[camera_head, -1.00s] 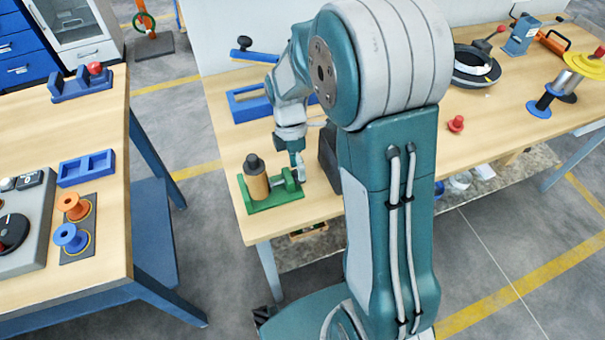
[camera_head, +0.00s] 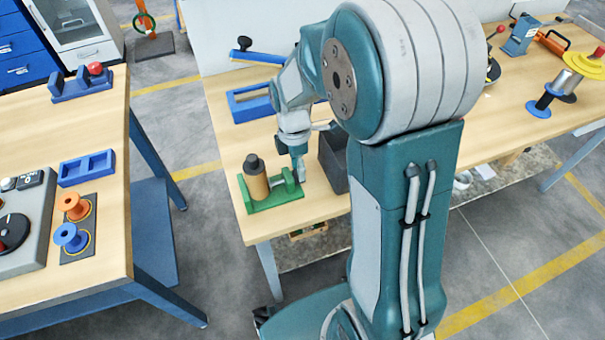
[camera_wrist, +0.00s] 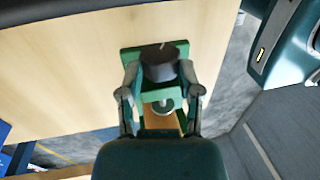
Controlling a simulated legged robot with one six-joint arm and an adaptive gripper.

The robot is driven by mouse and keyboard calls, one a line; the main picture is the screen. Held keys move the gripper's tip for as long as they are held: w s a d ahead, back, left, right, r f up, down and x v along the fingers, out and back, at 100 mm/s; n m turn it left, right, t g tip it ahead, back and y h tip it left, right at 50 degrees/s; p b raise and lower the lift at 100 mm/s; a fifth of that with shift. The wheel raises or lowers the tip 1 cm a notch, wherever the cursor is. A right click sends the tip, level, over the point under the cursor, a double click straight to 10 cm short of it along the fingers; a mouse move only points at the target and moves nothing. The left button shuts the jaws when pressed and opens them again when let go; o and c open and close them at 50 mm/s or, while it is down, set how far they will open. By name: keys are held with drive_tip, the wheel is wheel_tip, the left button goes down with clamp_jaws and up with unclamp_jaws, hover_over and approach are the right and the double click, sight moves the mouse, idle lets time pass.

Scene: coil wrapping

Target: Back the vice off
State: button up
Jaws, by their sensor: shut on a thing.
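The green vice (camera_head: 285,199) sits at the front left corner of the middle table. A tan cylinder (camera_head: 259,187) with a dark top stands upright at its left part. My gripper (camera_head: 298,170) points down at the vice's right end and is shut on the vice there. In the wrist view my gripper (camera_wrist: 160,72) has one finger on each side of the vice (camera_wrist: 131,54). The exact contact of the fingertips is hard to see.
A dark box (camera_head: 333,162) stands close to the right of my gripper. A blue tray (camera_head: 250,106) lies behind the vice. The left table (camera_head: 118,150) holds spools and blue holders, with a floor gap between. My arm hides the middle of the table.

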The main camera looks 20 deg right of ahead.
drive_tip(key=shift+s+t, duration=0.35)
drive_tip(key=shift+t, duration=0.55)
drive_tip(key=shift+f, duration=0.1)
drive_tip(key=shift+s+t, duration=0.25)
drive_tip(key=shift+t, duration=0.65)
drive_tip(key=shift+s+t, duration=0.2)
drive_tip(key=shift+t, duration=0.7)
drive_tip(key=o, duration=0.8)
drive_tip(key=shift+w, duration=0.2)
drive_tip(key=shift+w+g, duration=0.1)
drive_tip(key=shift+g, duration=0.3)
drive_tip(key=shift+w+g, duration=0.25)
drive_tip(key=shift+g, duration=1.15)
